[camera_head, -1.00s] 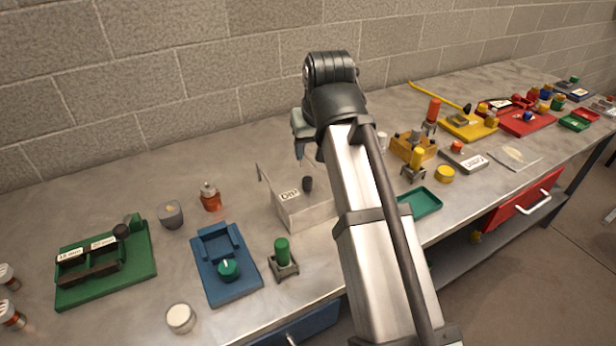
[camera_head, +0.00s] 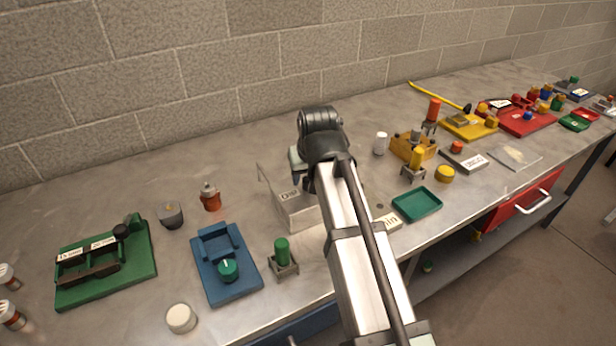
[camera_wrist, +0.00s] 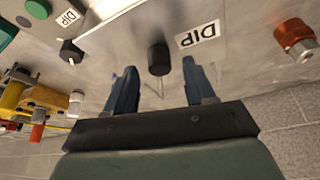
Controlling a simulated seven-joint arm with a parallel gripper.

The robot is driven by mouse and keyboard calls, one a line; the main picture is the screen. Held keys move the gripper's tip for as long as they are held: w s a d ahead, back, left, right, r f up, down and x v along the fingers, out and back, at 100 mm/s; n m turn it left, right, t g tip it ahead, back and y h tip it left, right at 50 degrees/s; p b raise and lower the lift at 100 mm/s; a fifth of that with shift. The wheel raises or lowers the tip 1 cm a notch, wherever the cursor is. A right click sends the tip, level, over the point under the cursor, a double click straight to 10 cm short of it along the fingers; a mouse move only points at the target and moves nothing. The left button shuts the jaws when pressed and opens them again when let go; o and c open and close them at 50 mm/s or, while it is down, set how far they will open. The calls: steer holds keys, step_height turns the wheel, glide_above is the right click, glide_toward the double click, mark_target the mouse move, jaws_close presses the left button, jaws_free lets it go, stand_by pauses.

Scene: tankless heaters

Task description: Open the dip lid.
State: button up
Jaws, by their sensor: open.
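The dip box (camera_head: 298,213) is a silver metal box with a DIP label (camera_head: 289,194) near the middle of the bench. In the wrist view, the lid surface carries a DIP label (camera_wrist: 198,34) and a black knob (camera_wrist: 158,59). My gripper (camera_wrist: 160,68) is open, with one blue finger on each side of the knob and a visible gap on both sides. I cannot tell how far down the knob the fingertips reach. In the head view, my wrist stands over the box's back and hides the knob.
A green-topped holder (camera_head: 283,257) and a blue fixture (camera_head: 228,268) stand in front and left of the box. A red bottle (camera_head: 210,198) is left. A green tray (camera_head: 417,204) and a white cylinder (camera_head: 380,143) lie right. The block wall (camera_head: 200,70) is behind.

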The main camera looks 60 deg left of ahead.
steer(key=shift+w+a+f, duration=0.1)
steer(key=shift+a+f, duration=0.15)
steer(key=shift+f, duration=0.35)
jaws_close()
stand_by(0.4)
